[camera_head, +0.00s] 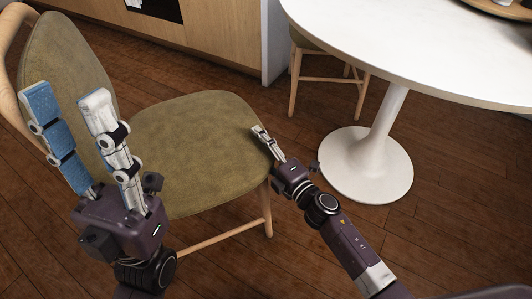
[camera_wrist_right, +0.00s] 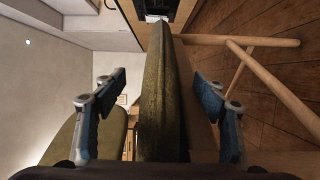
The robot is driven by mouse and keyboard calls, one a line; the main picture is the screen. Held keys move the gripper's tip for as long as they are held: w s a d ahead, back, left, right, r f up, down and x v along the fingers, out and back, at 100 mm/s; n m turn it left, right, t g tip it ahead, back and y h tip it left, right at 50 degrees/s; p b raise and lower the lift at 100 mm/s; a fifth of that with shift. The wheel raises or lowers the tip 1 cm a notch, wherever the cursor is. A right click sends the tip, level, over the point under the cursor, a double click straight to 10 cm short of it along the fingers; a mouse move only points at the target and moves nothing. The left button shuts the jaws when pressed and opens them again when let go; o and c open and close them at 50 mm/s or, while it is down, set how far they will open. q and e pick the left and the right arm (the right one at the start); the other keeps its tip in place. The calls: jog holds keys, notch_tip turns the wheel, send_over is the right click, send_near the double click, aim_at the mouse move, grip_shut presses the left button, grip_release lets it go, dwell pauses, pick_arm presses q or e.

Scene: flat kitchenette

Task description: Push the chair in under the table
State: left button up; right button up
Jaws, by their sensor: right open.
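The chair (camera_head: 190,125) has an olive padded seat, an olive back and light wooden legs. It stands at the left in the head view, left of the white round table (camera_head: 400,45) and apart from its pedestal base (camera_head: 365,165). My left gripper (camera_head: 67,94) is open and empty in front of the chair back. My right gripper (camera_head: 264,137) is at the seat's right edge. In the right wrist view its open fingers (camera_wrist_right: 160,78) are on either side of the seat (camera_wrist_right: 160,110), seen edge-on. I cannot tell whether they touch it.
Another wooden chair (camera_head: 305,65) stands partly under the table at the back. A wooden cabinet (camera_head: 215,30) runs along the back. A tray (camera_head: 500,8) is on the table. The wooden floor between chair and pedestal is clear except for my right arm.

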jog(key=shift+w+a, duration=0.1)
jog(key=shift+w, duration=0.05)
grip_shut()
dwell(0.5)
